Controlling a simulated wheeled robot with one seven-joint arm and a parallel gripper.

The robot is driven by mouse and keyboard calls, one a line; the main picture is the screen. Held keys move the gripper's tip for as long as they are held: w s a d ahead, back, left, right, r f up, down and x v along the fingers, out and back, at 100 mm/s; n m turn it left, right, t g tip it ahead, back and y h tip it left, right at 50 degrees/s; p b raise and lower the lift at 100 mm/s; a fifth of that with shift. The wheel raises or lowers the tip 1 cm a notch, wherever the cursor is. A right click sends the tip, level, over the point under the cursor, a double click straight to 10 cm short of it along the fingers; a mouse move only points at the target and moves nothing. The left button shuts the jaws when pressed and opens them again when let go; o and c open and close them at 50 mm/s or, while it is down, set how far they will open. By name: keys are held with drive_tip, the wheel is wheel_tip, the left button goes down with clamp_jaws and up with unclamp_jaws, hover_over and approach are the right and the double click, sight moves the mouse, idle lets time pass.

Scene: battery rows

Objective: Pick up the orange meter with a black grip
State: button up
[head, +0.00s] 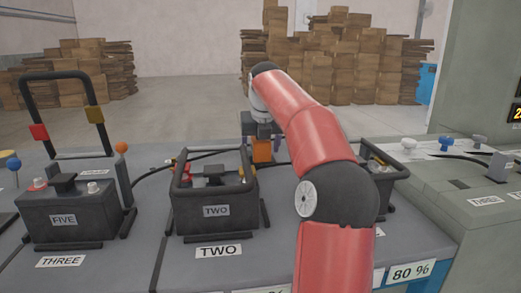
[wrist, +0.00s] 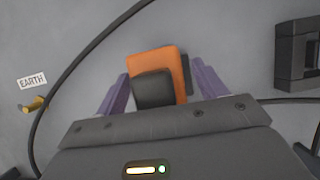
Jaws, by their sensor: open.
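The orange meter (wrist: 157,62) with a black grip (wrist: 154,90) stands on the grey bench, seen from above in the wrist view. In the head view the orange meter (head: 262,151) shows behind the battery labelled TWO, partly hidden by my arm. My gripper (wrist: 160,88) is open, with one purple finger on each side of the meter and a small gap on both sides. I cannot tell from these views how far the fingertips reach down.
Battery TWO (head: 214,196) with its raised frame stands in front of the meter. Battery FIVE (head: 66,213) stands at the left, and another battery (head: 386,175) is partly behind my arm. A black cable (wrist: 82,60) curves past the meter, near the EARTH label (wrist: 32,81).

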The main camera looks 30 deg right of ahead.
drive_tip(key=shift+c, duration=0.3)
drive_tip(key=c, duration=1.2)
